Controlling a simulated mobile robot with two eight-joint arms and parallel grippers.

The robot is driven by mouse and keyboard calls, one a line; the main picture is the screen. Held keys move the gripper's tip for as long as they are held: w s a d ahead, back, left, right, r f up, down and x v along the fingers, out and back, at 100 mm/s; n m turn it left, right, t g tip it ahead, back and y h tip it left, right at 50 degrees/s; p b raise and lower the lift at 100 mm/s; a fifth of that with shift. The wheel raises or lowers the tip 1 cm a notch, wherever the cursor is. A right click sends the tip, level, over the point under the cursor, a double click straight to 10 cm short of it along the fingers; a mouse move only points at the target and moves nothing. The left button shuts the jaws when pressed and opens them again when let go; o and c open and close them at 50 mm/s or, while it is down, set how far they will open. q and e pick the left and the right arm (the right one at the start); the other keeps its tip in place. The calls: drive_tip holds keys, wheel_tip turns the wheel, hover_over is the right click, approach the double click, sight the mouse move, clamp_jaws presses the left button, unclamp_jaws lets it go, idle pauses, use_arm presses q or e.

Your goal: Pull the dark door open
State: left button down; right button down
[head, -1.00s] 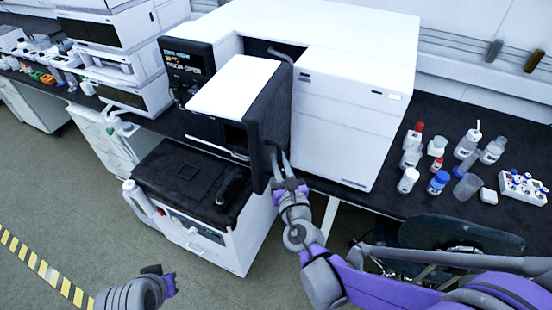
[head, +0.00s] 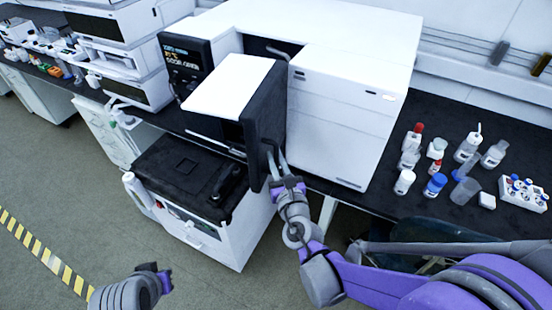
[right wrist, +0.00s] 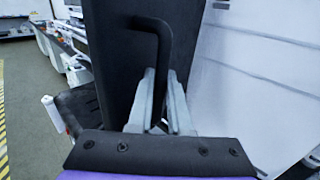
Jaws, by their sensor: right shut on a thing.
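The dark door (head: 264,118) stands swung out from the white instrument (head: 343,120), edge toward me, beside a white-topped unit. In the right wrist view the door (right wrist: 112,60) fills the middle left, with a black bar handle (right wrist: 164,45) on its face. My right gripper (head: 274,163) is at the door's lower right side. In the right wrist view its two grey fingers (right wrist: 163,95) are shut around the lower part of the handle. My left gripper (head: 162,280) is low at the left, away from the door; its finger opening is unclear.
A white-topped unit (head: 229,87) is left of the door. A low cabinet with a black top (head: 180,170) stands in front. Bottles and a vial rack (head: 523,194) stand on the black bench at right. Open floor (head: 60,170) lies left.

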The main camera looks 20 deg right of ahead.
drive_tip(key=c, duration=1.1)
unclamp_jaws()
drive_tip(key=shift+w, duration=0.1)
drive_tip(key=s, duration=1)
drive_tip(key=shift+s, duration=0.4)
